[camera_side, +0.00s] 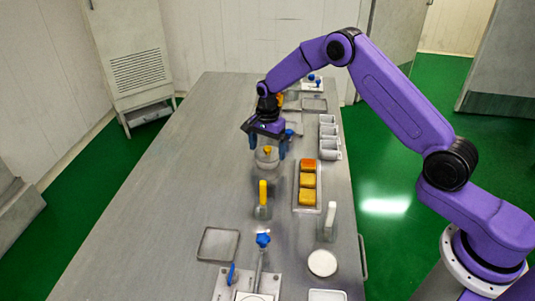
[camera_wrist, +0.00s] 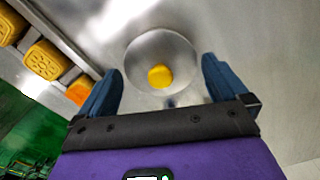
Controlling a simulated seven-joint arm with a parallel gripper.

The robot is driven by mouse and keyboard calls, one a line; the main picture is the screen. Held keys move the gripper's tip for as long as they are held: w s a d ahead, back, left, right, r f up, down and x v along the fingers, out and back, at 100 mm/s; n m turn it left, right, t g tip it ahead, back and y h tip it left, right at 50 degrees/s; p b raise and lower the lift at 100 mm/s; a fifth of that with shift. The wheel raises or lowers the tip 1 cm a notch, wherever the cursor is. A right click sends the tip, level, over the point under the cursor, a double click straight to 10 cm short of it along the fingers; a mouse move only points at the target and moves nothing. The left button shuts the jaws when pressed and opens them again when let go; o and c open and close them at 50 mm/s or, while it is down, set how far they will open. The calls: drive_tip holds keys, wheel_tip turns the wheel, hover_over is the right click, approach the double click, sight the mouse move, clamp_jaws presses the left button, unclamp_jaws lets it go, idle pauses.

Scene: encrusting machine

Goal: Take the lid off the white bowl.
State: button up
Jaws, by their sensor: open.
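The bowl (camera_side: 267,163) stands on the table below my gripper and looks pale and slightly see-through in the side view. Its round lid (camera_wrist: 150,50) looks grey in the wrist view and carries a yellow knob (camera_wrist: 160,76), which also shows in the side view (camera_side: 267,149). The lid is on the bowl. My gripper (camera_side: 267,148) points down over the lid with its blue fingers apart. In the wrist view the open fingers (camera_wrist: 161,85) lie on either side of the knob, with nothing held. The bowl's body is hidden under the lid in the wrist view.
A tray of orange and yellow blocks (camera_side: 308,184) lies just right of the bowl. Grey containers (camera_side: 329,135) stand behind it. A yellow-topped bottle (camera_side: 263,195) is in front of the bowl. The table's left side (camera_side: 150,190) is clear.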

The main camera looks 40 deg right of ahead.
drive_tip(key=c, duration=0.8)
drive_tip(key=shift+o, duration=0.2)
